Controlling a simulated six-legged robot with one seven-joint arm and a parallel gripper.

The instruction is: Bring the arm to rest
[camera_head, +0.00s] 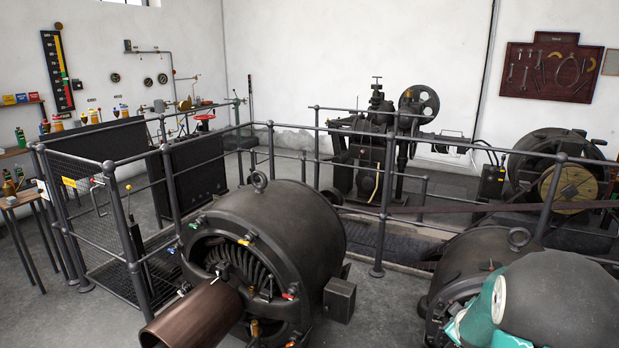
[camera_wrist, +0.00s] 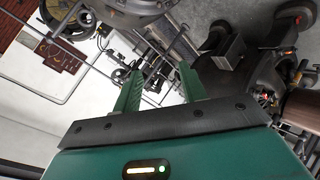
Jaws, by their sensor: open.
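My gripper (camera_wrist: 160,88) shows in the wrist view with its two green fingers apart and nothing between them. Beyond the fingers are open air, railings and machinery, and no contact shows. Part of my arm (camera_head: 560,300), dark grey and teal, fills the lower right corner of the head view. I cannot make out the fingers in the head view.
A large dark dynamo (camera_head: 290,235) stands front centre, with a brown cylinder (camera_head: 195,318) at its front. A second dynamo (camera_head: 465,265) is close beside my arm. Metal railings (camera_head: 385,200) run behind them. A tool board (camera_head: 548,72) hangs on the back wall.

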